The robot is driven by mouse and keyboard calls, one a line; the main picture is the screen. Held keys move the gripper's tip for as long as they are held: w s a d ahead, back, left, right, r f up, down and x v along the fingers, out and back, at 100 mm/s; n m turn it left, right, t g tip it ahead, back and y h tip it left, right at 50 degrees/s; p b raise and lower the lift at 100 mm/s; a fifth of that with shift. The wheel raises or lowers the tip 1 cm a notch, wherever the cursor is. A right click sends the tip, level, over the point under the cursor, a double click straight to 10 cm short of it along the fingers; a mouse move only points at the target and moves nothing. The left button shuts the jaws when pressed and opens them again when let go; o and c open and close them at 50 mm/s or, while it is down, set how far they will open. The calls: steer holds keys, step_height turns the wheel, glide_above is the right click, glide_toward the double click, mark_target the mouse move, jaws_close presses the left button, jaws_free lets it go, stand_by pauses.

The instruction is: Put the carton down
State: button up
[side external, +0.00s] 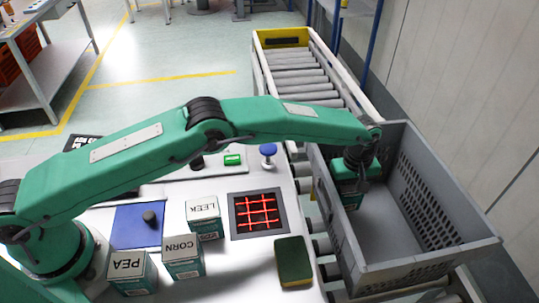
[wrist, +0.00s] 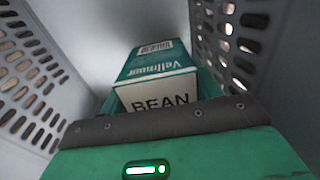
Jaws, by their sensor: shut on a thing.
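My gripper (side external: 359,163) is down inside a grey tote (side external: 432,265), near its far left part. It is shut on a green-and-white carton (side external: 350,194). In the wrist view the carton (wrist: 155,73) shows the label BEAN and a barcode, with the tote's slotted walls (wrist: 248,50) on both sides. The carton is below the tote's rim. I cannot tell whether its base touches the tote floor. The lower end of the carton is partly hidden by the tote's near left wall in the side view.
The tote stands on a roller conveyor (side external: 300,75). On the white bench left of it are cartons LEEK (side external: 204,220), CORN (side external: 183,257) and PEA (side external: 132,272), a sponge (side external: 293,262), a red-lit grid (side external: 257,212) and a blue knob (side external: 268,150). The tote's near floor looks clear.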

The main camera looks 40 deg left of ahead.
mark_target(346, 199)
steer(key=shift+f, duration=1.8)
steer(key=shift+f, duration=0.1)
steer(key=o, duration=0.9)
step_height(346, 199, up, 12)
steer(key=shift+r, duration=0.1)
